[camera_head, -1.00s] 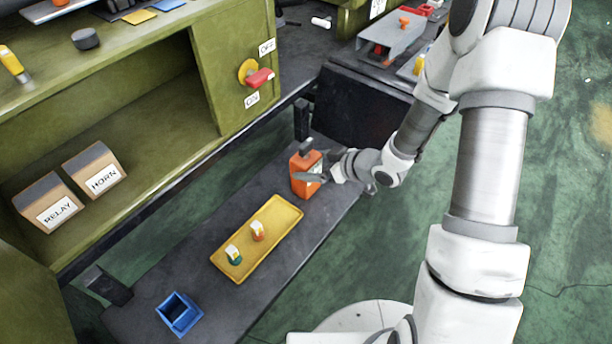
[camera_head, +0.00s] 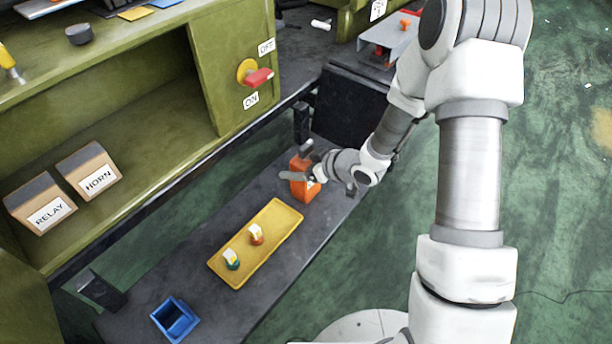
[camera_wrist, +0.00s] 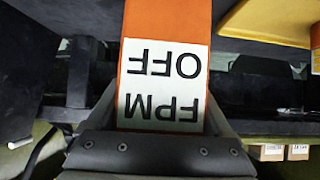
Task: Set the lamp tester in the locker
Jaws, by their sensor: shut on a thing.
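An orange box, seemingly the lamp tester (camera_head: 309,191), stands on the dark low shelf, partly hidden by my gripper (camera_head: 301,177). In the wrist view the orange box (camera_wrist: 166,18) fills the space between my fingers, and its white label reads "FPM OFF" upside down. My gripper (camera_wrist: 160,115) is shut on it. I cannot tell whether the box still touches the shelf. No part is marked as the locker; a green cabinet (camera_head: 205,70) with an open compartment stands at the left.
Boxes labelled RELAY (camera_head: 40,205) and HORN (camera_head: 88,172) sit in the compartment. A red-handled switch (camera_head: 256,76) marked OFF and ON juts from the cabinet. A yellow tray (camera_head: 237,272) with two small pieces and a blue bin (camera_head: 174,318) occupy the low shelf.

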